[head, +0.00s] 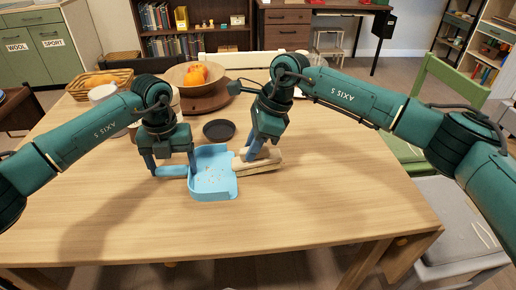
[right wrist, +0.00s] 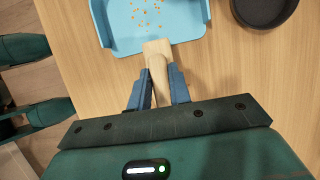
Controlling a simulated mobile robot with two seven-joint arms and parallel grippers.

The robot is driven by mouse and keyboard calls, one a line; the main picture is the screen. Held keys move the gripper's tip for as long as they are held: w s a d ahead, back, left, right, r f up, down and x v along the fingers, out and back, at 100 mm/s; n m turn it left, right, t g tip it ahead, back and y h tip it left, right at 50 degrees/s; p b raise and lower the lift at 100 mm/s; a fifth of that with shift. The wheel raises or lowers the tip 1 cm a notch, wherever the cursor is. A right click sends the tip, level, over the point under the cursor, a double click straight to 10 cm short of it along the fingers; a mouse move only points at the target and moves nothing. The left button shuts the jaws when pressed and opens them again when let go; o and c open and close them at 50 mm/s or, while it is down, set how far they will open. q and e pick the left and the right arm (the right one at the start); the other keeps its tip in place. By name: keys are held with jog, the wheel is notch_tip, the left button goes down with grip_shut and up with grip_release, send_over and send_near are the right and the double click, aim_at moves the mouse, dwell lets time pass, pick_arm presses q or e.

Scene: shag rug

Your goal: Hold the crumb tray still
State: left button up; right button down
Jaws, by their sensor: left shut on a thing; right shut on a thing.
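The blue crumb tray (head: 214,187) lies on the table with small orange-brown crumbs on it. It also shows at the top of the right wrist view (right wrist: 188,32). My left gripper (head: 172,170) is shut on the tray's handle (head: 174,172) at its left side. My right gripper (head: 252,156) is shut on a pale wooden brush (head: 262,164) at the tray's right side. In the right wrist view the pale wooden piece (right wrist: 158,60) lies between the fingers and reaches the tray's edge. I cannot tell whether they touch. My fingers hide part of the brush.
A dark round dish (head: 219,130) stands just behind the tray. A wooden bowl (head: 183,76) with orange fruit, a wicker basket (head: 104,82) and a white container (head: 102,94) stand farther back. The table's front (head: 200,235) is clear. A green chair (head: 440,95) stands at right.

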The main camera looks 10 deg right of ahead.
jog(key=shift+d+f, duration=0.1)
jog(key=shift+d, duration=4.65)
jog(key=shift+w+d, duration=0.15)
jog(key=shift+d, duration=0.05)
jog(key=shift+w, duration=0.4)
jog(key=shift+w+a, duration=0.15)
jog(key=shift+a, duration=5.05)
notch_tip(320, 180, up, 7)
jog(key=shift+f, duration=0.15)
